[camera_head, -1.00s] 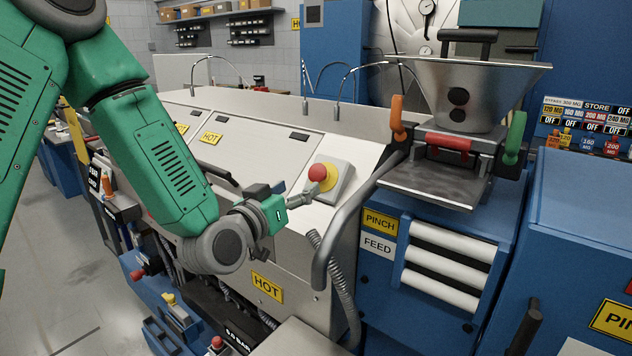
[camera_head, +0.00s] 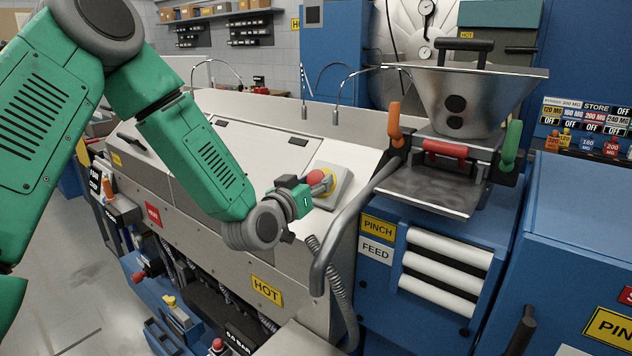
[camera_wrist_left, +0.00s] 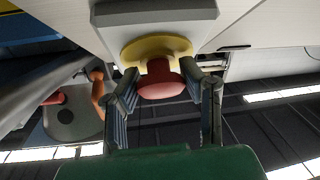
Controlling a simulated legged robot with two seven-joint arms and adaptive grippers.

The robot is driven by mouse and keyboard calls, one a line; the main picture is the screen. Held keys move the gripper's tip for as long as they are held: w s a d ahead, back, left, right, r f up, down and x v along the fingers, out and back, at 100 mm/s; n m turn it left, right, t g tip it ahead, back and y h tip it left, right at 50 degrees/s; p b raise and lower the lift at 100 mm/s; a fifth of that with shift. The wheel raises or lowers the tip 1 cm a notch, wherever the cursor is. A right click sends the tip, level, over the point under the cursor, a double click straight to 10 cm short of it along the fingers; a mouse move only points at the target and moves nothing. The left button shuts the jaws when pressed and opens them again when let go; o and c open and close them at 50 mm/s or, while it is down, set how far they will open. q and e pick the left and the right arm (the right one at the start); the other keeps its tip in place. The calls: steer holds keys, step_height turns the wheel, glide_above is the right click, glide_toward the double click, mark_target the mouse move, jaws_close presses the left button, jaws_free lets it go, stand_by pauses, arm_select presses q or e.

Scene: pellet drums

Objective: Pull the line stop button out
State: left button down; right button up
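The line stop button has a red mushroom head (camera_head: 315,177) on a yellow collar, in a pale grey box (camera_head: 341,176) on the machine's sloped top. My left gripper (camera_head: 319,185) is at the button and partly covers it in the head view. In the left wrist view the red head (camera_wrist_left: 161,83) sits between the two spread fingers of my left gripper (camera_wrist_left: 160,74), with the yellow collar (camera_wrist_left: 150,46) behind it. The fingers stand close at both sides of the head; I cannot tell whether they touch it. My right gripper is not in view.
A curved grey pipe (camera_head: 345,228) runs just right of the button. Beyond it stands a metal hopper (camera_head: 465,95) with an orange handle (camera_head: 394,122) and a green handle (camera_head: 511,143). A yellow HOT label (camera_head: 266,289) is on the machine's front.

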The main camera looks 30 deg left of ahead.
arm_select(q)
steer(key=shift+s+r, duration=0.35)
steer(key=shift+s, duration=0.05)
steer(key=c, duration=1)
jaws_free()
steer(key=shift+a, duration=0.1)
steer(key=shift+s+a, duration=0.1)
steer(key=shift+s, duration=0.15)
steer(key=s, duration=0.7)
steer(key=shift+s, duration=0.2)
